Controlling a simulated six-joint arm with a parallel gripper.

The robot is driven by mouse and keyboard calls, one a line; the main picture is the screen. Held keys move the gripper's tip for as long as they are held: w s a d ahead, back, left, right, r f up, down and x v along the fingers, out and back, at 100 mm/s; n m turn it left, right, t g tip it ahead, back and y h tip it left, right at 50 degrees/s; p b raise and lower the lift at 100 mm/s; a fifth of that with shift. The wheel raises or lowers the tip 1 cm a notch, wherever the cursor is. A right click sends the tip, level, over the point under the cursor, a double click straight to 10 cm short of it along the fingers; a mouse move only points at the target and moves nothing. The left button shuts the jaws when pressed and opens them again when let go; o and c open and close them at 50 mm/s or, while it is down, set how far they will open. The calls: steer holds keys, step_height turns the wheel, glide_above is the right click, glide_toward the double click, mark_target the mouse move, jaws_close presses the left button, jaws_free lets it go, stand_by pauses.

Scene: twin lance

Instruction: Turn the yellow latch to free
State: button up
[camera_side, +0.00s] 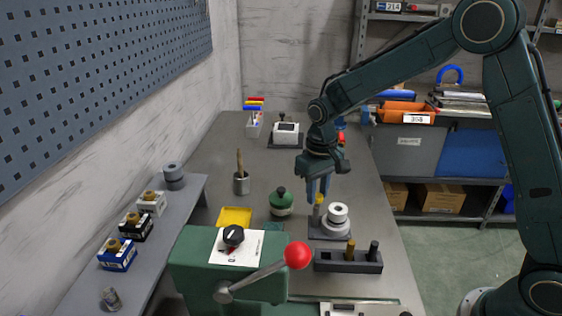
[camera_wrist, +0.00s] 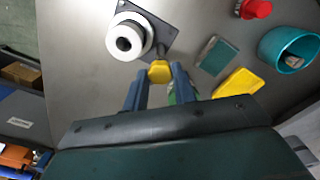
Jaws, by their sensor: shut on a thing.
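The yellow latch (camera_side: 318,201) stands on a dark base plate (camera_side: 318,233), beside a white and grey round fixture (camera_side: 338,212). My gripper (camera_side: 318,192) points down over the latch, with its blue fingers at the latch's yellow top. In the wrist view, the yellow latch head (camera_wrist: 160,71) sits between the tips of my gripper (camera_wrist: 160,80), which is shut on it. The round fixture (camera_wrist: 130,38) with its dark centre hole is just left of the latch there. The lower part of the latch is partly hidden in the side view.
A dark block (camera_side: 345,262) with two upright pegs stands in front of the base plate. A green machine with a red-knobbed lever (camera_side: 297,255) is at the front. A green round container (camera_side: 281,202) and a yellow tray (camera_side: 235,217) lie left. The table behind my gripper has free room.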

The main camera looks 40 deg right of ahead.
mark_target(318, 195)
steer(key=shift+n, duration=0.5)
steer(key=o, duration=1)
steer(key=shift+r, duration=0.1)
step_height(318, 195, up, 14)
stand_by(0.5)
